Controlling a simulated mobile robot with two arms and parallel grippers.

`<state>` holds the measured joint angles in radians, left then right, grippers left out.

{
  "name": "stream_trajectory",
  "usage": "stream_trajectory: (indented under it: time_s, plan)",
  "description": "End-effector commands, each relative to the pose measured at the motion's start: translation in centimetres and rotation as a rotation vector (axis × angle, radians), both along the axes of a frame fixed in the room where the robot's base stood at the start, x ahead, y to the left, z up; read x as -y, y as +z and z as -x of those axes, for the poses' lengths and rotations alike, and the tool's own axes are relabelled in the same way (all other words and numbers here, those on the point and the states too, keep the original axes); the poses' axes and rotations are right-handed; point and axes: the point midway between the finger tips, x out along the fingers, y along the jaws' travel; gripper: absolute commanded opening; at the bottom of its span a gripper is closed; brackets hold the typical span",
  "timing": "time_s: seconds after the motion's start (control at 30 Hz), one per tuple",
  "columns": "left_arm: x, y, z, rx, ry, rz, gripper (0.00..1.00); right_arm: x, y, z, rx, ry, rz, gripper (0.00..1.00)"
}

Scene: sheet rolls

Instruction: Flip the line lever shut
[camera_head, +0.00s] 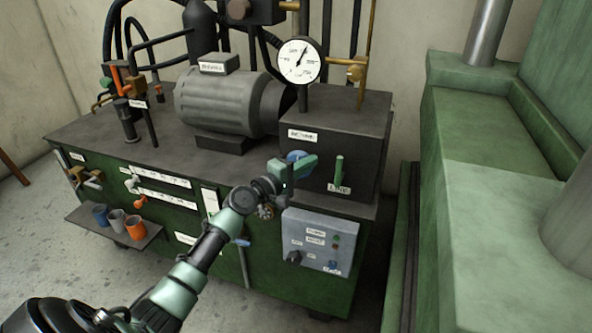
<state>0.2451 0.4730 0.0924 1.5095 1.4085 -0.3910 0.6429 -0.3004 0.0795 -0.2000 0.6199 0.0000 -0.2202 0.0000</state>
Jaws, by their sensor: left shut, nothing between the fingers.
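The line lever (339,170) is a short green handle standing upright on the front of a dark box. A small white label (340,190) reading "LINE" sits at its foot. My left gripper (308,163) is just left of the lever, in front of the same box, with its fingers shut and empty. A gap shows between the gripper and the lever. A blue round part (297,156) behind the gripper is partly hidden by it. My right gripper is not in view.
The dark box (365,125) sits on a green cabinet with a grey motor (222,100) and a pressure gauge (299,60). A grey control box (320,240) hangs below the lever. A large green machine (480,150) stands at the right. Cups (134,227) stand on a low shelf.

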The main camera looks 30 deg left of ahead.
Motion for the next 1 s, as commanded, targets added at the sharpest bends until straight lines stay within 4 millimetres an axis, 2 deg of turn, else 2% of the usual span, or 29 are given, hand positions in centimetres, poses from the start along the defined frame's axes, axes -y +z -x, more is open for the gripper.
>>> stream_trajectory:
  time_s: [0.03, 0.1, 0.2, 0.4, 0.83, 1.0]
  plan:
    - [0.2, 0.1, -1.1, 0.001, 0.001, 0.003, 0.00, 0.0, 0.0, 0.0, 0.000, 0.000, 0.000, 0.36]
    - [1.0, 0.3, -1.8, -0.002, -0.002, 0.003, 0.00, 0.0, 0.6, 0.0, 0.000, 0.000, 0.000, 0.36]
    - [2.6, 0.3, -1.7, -0.001, -0.002, 0.002, 0.00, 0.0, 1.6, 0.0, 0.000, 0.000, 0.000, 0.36]
    - [4.1, 0.1, -1.7, -0.001, 0.000, 0.001, 0.00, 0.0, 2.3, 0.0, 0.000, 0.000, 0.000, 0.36]
    - [4.3, 0.0, -1.7, -0.001, 0.000, -0.002, 0.00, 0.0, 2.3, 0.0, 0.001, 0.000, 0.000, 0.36]
    - [4.5, 0.3, -1.7, -0.008, 0.000, -0.028, 0.00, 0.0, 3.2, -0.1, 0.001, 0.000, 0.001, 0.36]
